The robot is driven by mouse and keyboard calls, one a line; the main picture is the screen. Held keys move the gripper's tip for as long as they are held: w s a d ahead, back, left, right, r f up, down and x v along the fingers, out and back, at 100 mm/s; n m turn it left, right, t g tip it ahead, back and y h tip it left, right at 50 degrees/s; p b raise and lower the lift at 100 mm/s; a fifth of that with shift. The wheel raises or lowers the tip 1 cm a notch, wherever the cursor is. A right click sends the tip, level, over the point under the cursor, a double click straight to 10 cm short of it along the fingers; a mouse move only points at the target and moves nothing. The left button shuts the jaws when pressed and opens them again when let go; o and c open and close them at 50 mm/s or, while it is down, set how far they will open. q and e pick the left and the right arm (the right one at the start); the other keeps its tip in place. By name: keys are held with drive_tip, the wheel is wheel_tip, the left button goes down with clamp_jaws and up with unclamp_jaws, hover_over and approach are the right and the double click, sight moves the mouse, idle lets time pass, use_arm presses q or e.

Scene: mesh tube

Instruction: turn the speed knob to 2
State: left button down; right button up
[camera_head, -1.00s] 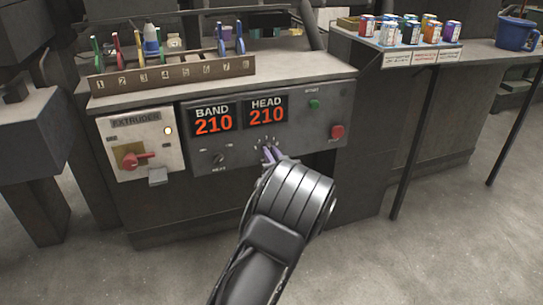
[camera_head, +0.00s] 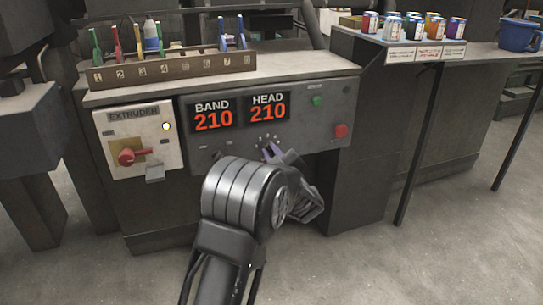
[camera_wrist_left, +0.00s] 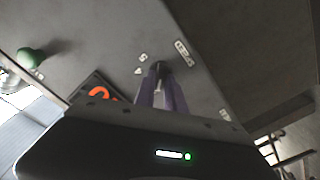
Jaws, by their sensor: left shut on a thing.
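In the left wrist view the fingers (camera_wrist_left: 160,88) are shut on the knob, one on each side. They hide much of it, and I cannot read where its pointer stands. My right gripper is not in view.
A green button (camera_head: 317,101) and a red button (camera_head: 341,130) are on the right. The extruder box (camera_head: 139,140) has a red switch (camera_head: 133,156). Cans (camera_head: 412,25) and a blue bucket (camera_head: 518,35) stand right.

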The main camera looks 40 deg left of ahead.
use_arm(q)
drive_tip(key=shift+f, duration=0.1)
idle(0.4)
drive_tip(key=c, duration=1.4)
unclamp_jaws()
drive_tip(key=shift+d, duration=0.1)
drive_tip(key=p+v, duration=0.2)
drive_tip(key=v, duration=0.5)
drive_tip(key=shift+s+d, duration=0.25)
drive_tip(key=shift+d, duration=0.05)
